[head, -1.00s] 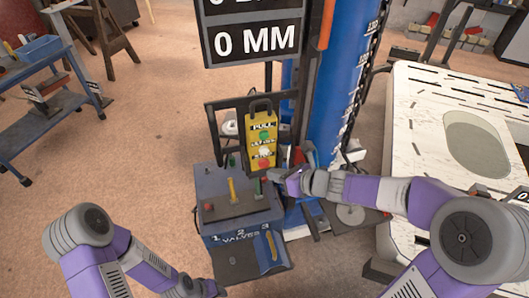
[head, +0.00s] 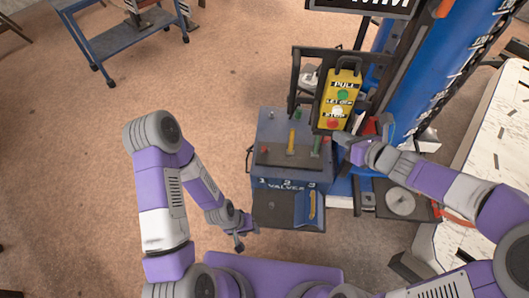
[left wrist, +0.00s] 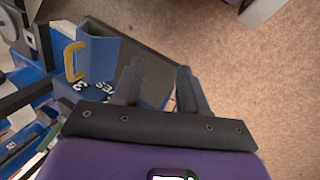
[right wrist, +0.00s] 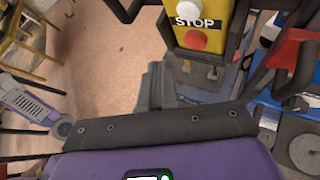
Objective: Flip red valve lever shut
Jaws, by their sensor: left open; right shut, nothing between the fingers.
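The blue-grey valve box (head: 287,183) stands in the middle of the head view, marked 1 2 3 VALVES. The red lever (head: 264,150) is small and low at the left of its dark top plate; its exact angle is hard to tell. A yellow lever (head: 291,141) and a green lever (head: 316,145) stand upright to its right. My left gripper (head: 239,243) is open and empty, in front and left of the box, apart from the red lever. It also shows open in the left wrist view (left wrist: 157,78). My right gripper (head: 342,139) is shut and empty beside the box's right side.
A yellow pendant (head: 339,101) with buttons hangs behind the box, close to my right gripper. A yellow handle (head: 312,206) is on the box's lower front. A blue column (head: 450,70) rises behind at right. A blue cart (head: 130,40) stands far left. Floor left of the box is clear.

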